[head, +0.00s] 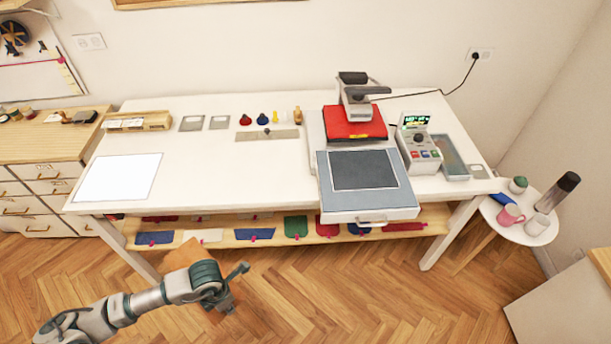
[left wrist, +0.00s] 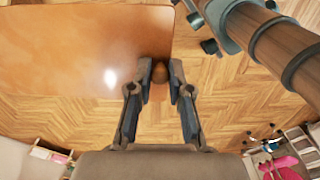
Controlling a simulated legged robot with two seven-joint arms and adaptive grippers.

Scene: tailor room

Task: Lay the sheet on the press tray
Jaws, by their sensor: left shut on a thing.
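My left gripper (head: 222,298) is low in front of the table, over the floor. It is shut on an orange-brown sheet (head: 190,258), which sits partly behind the gripper and arm. In the left wrist view the glossy sheet (left wrist: 85,45) reaches from the fingertips (left wrist: 160,78) to the upper left, its corner between them. The press tray (head: 400,203) is at the table's front edge, right of and beyond the gripper. It is pulled out, with a bare dark pad (head: 362,170). The sheet is well apart from it. My right gripper is not seen.
The red press head (head: 354,122) stands behind the tray, with a control box (head: 418,150) to its right. A white rectangle (head: 115,178) lies on the table's left. Below the tabletop, a shelf (head: 275,238) holds coloured pieces. A small round table (head: 527,222) stands right.

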